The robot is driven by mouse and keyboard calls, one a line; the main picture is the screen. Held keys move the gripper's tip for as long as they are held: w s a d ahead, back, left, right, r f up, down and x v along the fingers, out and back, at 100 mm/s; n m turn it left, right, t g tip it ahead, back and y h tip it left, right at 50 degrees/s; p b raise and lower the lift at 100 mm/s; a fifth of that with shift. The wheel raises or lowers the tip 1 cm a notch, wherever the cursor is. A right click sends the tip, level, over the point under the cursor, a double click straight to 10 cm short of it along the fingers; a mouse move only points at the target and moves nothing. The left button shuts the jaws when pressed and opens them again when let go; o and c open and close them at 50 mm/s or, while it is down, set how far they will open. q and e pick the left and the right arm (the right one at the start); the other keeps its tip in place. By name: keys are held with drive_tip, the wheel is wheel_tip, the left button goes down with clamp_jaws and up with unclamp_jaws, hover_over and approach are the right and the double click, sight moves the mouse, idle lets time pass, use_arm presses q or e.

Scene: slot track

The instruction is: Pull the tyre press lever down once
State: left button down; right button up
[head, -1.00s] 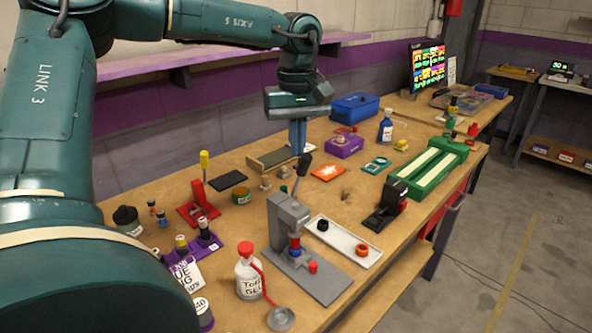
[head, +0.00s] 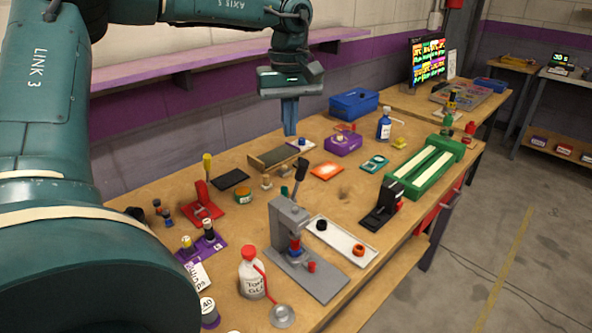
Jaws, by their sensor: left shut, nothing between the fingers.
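The tyre press (head: 289,222) is a grey stand on a flat grey base near the front of the bench. Its lever (head: 300,172) rises from the top with a black handle, leaning slightly right. My right gripper is not in view.
A white tray (head: 352,249) with a black ring and an orange ring lies right of the press. A glue bottle (head: 251,275) stands at its front left. A black device (head: 380,212) and a green track (head: 430,170) are farther right.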

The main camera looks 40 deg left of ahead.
use_arm(q)
drive_tip(key=shift+a+r+p, duration=0.25)
drive_tip(key=shift+r+p, duration=0.3)
drive_tip(key=shift+r, duration=0.1)
drive_tip(key=shift+a+r+p, duration=0.25)
drive_tip(key=shift+r+p, duration=0.25)
drive_tip(key=shift+r, duration=0.1)
